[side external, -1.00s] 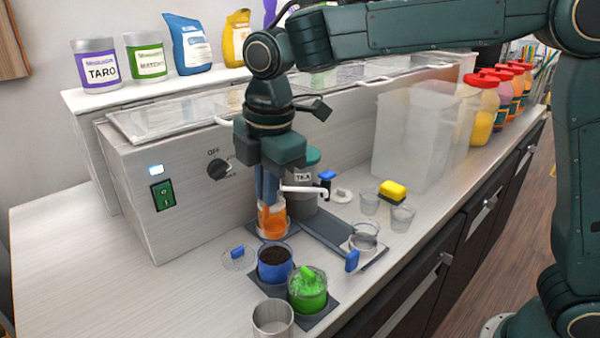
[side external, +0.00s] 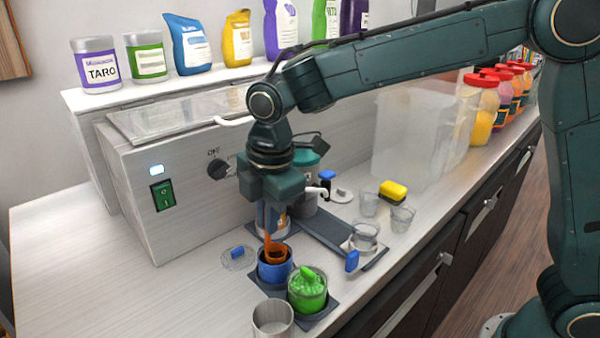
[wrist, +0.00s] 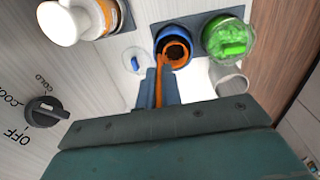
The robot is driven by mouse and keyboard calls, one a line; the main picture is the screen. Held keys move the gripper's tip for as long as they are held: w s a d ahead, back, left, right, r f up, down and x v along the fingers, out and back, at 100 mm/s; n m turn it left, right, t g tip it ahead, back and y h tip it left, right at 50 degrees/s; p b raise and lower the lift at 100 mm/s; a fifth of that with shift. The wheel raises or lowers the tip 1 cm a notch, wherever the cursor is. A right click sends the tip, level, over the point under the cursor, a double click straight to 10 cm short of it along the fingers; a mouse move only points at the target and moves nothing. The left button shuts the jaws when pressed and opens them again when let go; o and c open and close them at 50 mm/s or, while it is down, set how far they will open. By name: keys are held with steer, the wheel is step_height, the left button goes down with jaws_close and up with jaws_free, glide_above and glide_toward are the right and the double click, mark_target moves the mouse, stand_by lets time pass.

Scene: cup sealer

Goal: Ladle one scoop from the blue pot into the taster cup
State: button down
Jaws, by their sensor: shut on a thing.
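The blue pot (side external: 274,274) stands on a dark mat on the counter, and it shows in the wrist view (wrist: 167,34) with dark contents. My gripper (side external: 270,222) is above the pot, pointing down. In the wrist view my gripper (wrist: 160,92) is shut on the handle of an orange ladle (wrist: 163,69). The ladle (side external: 272,248) reaches down into the pot; its bowl is partly hidden by the rim and I cannot tell how full it is. A clear cup in a holder (side external: 365,238) stands to the right; I cannot tell whether it is the taster cup.
A green-filled pot (side external: 307,290) stands right beside the blue pot, and a metal cup (side external: 273,318) in front. A clear lid with a blue knob (side external: 238,256) lies to the left. The cooler box (side external: 170,190) rises behind. Empty clear cups (side external: 401,218) stand at right.

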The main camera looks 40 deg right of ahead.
steer(key=shift+f, duration=1.3)
steer(key=shift+r, duration=0.2)
stand_by(0.3)
steer(key=shift+r, duration=3.2)
